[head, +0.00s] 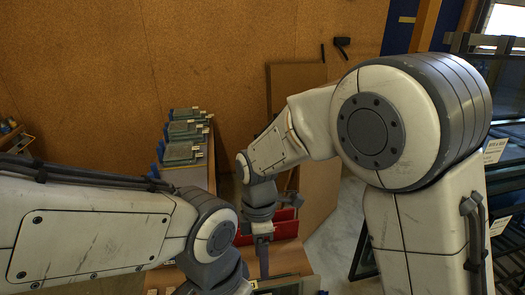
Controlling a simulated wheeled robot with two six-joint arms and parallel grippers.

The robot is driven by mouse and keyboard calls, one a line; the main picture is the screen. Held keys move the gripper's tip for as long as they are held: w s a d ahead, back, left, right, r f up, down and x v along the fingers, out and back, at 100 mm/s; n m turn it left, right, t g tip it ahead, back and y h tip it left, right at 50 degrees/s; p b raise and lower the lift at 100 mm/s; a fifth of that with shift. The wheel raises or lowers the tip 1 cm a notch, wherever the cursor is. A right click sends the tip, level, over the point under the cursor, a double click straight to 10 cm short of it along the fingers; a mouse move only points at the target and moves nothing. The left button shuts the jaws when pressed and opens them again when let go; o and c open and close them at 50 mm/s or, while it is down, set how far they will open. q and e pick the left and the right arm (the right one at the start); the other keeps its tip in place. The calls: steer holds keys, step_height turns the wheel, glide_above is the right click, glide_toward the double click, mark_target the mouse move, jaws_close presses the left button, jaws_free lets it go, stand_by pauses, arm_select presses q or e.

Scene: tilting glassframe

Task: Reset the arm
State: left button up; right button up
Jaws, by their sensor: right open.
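My right arm comes in from the right and bends down. Its gripper (263,258) points down over a wooden bench (290,256) near the bottom middle of the head view. It is small and partly hidden, but its jaws are apart. Nothing shows between them. My left arm reaches in from the left. Its wrist end is cut off at the bottom edge, so the left gripper is out of sight.
Several glass pieces (183,130) stand in a row on a light stand behind the arms. A dark rack (505,130) with paper labels stands at the right. Bare floor (342,235) shows between.

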steer(key=s+d+r+m+t+b, duration=0.1)
steer(key=s+d+m, duration=0.1)
steer(key=s+m, duration=0.4)
steer(key=s+d+r+m+t+y+b, duration=0.1)
steer(key=s+d+m, duration=0.2)
steer(key=s+m, duration=0.4)
steer(key=shift+s+r+b, duration=0.4)
steer(key=shift+s, duration=0.6)
